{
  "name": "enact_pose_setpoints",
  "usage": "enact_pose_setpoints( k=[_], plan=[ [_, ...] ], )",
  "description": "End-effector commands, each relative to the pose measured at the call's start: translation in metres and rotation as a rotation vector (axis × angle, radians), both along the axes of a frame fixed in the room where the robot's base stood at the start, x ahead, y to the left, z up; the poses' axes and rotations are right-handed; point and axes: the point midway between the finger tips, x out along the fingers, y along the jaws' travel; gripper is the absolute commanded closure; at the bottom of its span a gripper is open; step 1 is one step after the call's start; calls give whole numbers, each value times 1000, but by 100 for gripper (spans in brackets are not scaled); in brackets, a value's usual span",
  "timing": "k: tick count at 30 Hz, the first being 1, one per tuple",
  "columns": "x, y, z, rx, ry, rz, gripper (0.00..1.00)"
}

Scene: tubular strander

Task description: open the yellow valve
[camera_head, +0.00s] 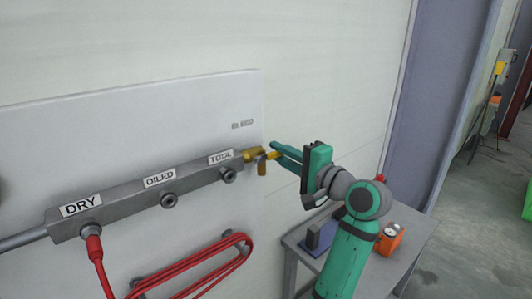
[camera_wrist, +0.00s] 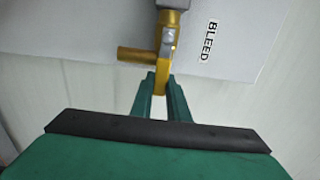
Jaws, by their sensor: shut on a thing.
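The yellow valve (camera_head: 254,154) sits at the right end of the grey manifold bar (camera_head: 145,193) on the wall panel. In the wrist view the valve (camera_wrist: 168,18) shows with its yellow handle (camera_wrist: 164,65) reaching down between my fingers, and a yellow stub (camera_wrist: 136,55) sticking out to the left. My gripper (camera_head: 274,152) reaches in from the right, its green fingers at the handle. In the wrist view my gripper (camera_wrist: 160,88) is shut on the handle's end.
The bar carries labels DRY, OILED and TOOL. A red hose (camera_head: 94,252) hangs from the DRY port, and a coiled red hose (camera_head: 195,265) hangs below. A "BLEED" label (camera_wrist: 209,41) is beside the valve. A grey table (camera_head: 412,222) with an orange box (camera_head: 390,238) stands behind my arm.

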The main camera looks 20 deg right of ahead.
Motion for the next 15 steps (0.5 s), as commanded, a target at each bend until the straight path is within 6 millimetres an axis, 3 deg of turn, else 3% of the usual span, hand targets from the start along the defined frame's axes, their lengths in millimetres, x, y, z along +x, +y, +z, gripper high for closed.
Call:
enact_pose_setpoints(
  k=[13,14,15],
  plan=[
    [-3,-6,-3,8,9,-7,100],
    [-3,-6,-4,8,9,-7,78],
    [-3,-6,-4,8,9,-7,69]
  ],
)
